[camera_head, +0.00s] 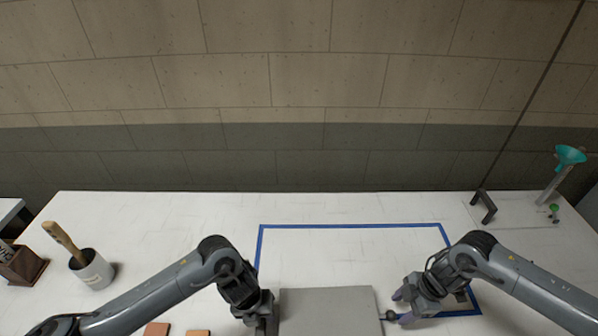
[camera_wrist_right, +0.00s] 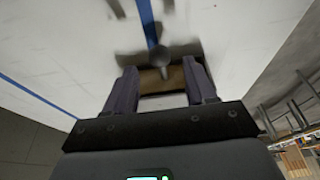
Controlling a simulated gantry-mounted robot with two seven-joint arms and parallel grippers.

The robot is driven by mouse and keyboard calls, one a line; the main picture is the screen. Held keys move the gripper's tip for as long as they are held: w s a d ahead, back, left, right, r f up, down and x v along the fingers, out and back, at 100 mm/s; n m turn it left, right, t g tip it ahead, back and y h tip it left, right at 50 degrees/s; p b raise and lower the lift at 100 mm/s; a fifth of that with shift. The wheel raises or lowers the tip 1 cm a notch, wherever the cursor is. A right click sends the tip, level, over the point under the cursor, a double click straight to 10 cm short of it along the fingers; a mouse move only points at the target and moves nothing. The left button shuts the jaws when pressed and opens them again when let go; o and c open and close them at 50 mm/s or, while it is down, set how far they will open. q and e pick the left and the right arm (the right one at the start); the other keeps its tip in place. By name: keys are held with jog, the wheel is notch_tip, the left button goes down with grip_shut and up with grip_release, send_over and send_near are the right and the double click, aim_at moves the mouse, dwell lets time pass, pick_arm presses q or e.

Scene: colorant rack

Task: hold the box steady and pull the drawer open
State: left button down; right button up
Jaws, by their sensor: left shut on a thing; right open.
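A grey box (camera_head: 328,308) sits at the bottom middle of the head view, its lower part cut off by the picture edge. My left gripper (camera_head: 270,312) is shut on the box at its left side. A dark round knob (camera_head: 391,315) sticks out from the box's right side. My right gripper (camera_head: 401,305) is open beside that knob. In the right wrist view the knob (camera_wrist_right: 160,56) shows between and just beyond the open fingers (camera_wrist_right: 158,75), in front of a brown drawer front (camera_wrist_right: 172,78). I cannot see a gap around the drawer.
Blue tape (camera_head: 350,226) outlines a rectangle on the white table (camera_head: 180,220). Reddish tiles (camera_head: 157,329) lie near the front.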

aim_at(395, 314)
jog(key=shift+x, duration=3.25)
grip_shut()
jog(key=shift+d, duration=0.15)
